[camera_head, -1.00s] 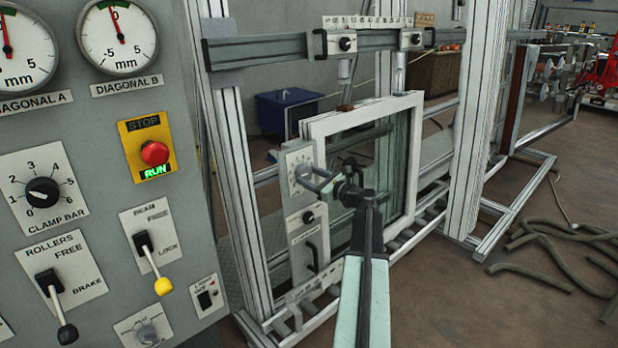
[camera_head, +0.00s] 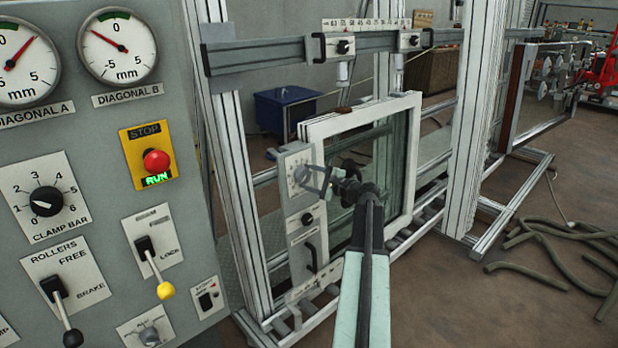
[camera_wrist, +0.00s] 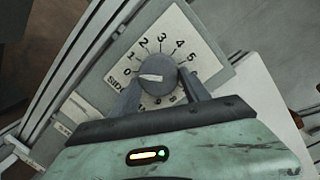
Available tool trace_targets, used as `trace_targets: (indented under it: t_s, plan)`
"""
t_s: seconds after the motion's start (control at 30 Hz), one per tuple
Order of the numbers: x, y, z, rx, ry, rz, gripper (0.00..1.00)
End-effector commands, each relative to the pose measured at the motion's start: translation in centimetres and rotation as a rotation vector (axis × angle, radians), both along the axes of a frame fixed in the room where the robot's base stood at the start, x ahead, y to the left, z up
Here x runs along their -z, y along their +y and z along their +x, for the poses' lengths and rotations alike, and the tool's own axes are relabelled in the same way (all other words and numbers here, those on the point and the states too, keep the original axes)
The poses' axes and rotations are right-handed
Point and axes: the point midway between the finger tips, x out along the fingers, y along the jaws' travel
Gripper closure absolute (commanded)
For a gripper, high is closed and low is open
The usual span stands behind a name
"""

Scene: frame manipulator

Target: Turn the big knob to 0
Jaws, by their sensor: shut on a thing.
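The big knob (camera_wrist: 158,68) is a round grey dial with a white pointer, on a white numbered plate (camera_wrist: 183,35) whose label starts with "SIDE". Its pointer aims left in the wrist view, close to the 0 mark. My gripper (camera_wrist: 160,92) is shut on the knob, one finger on each side; the fingers hide the lower numbers. In the head view my gripper (camera_head: 314,180) reaches the plate (camera_head: 299,158) at the left side of the white window frame (camera_head: 315,128), and the knob is small there.
A control panel (camera_head: 100,200) stands at left with two gauges, a clamp bar knob (camera_head: 46,201), levers and a red stop button (camera_head: 156,161). Metal uprights (camera_head: 466,130) and a cross beam (camera_head: 265,52) surround the window frame. Hoses (camera_head: 560,250) lie on the floor at right.

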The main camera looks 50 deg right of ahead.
Motion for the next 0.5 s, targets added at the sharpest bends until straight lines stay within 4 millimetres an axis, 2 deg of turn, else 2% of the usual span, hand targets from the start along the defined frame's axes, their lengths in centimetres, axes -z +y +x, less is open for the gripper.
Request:
trace_targets:
  t_s: [0.5]
  plan:
    - [-0.01,0.03,0.03,-0.01,0.008,-0.084,0.86]
